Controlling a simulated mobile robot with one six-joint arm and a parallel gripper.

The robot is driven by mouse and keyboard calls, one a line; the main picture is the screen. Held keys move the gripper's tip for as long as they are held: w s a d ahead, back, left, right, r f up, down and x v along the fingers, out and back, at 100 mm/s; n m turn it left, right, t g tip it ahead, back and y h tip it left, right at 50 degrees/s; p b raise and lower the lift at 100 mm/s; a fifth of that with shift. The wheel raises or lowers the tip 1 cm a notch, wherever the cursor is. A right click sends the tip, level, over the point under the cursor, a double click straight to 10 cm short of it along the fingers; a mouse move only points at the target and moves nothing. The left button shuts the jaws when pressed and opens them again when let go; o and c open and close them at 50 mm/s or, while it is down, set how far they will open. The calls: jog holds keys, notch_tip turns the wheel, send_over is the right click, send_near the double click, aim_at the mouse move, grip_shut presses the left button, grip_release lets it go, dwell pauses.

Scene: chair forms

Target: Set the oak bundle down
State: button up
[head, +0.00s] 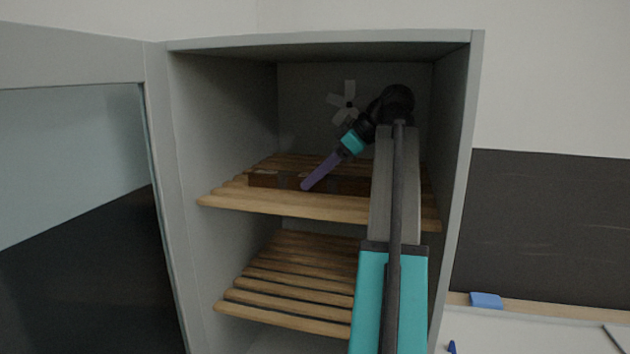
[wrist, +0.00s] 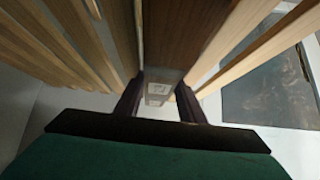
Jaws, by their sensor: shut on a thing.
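The oak bundle (head: 264,180) is a long dark brown piece lying level along the front of the upper slatted shelf (head: 290,205) in the cabinet. I cannot tell whether it touches the slats or hangs just above them. My gripper (head: 308,185) reaches down to it from the upper right, with a purple finger across its front. In the wrist view, my gripper's two dark fingers (wrist: 158,90) are shut on the bundle (wrist: 180,35), which runs away between them with slats on both sides. My arm hides the bundle's right end in the head view.
The grey cabinet (head: 456,180) has side walls close around the shelf, and its glass door (head: 70,180) stands open at left. A lower slatted shelf (head: 285,285) is empty where visible. A white fan (head: 347,103) is on the back wall. A blue block (head: 486,300) lies outside at right.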

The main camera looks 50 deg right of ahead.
dwell(0.3)
jog(key=o, duration=1.4)
jog(key=shift+c, duration=0.2)
jog(key=shift+r, duration=0.15)
